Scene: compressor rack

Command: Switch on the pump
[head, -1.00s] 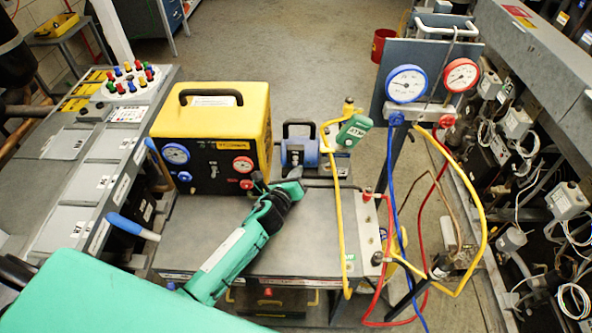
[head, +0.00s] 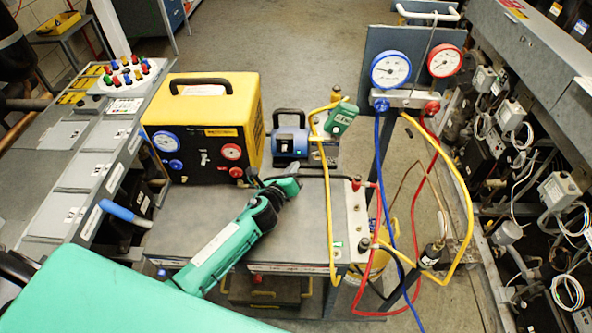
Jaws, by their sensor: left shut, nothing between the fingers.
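The likely pump, a small blue unit with a black carrying handle (head: 289,142), stands at the back of the grey bench top (head: 185,228), just right of a yellow-cased machine. I see no label that settles which one is the pump. My left arm reaches in from the lower left, and my left gripper (head: 291,179) is shut and empty in front of the blue unit, apart from it in the picture. Its fingertips are small and partly lost against dark parts behind. Any switch on the blue unit cannot be made out. My right gripper is not in view.
The yellow machine (head: 205,112) has two gauges on its black front. A gauge manifold (head: 410,98) with blue, red and yellow hoses stands on the right. Bare bench lies left of my arm.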

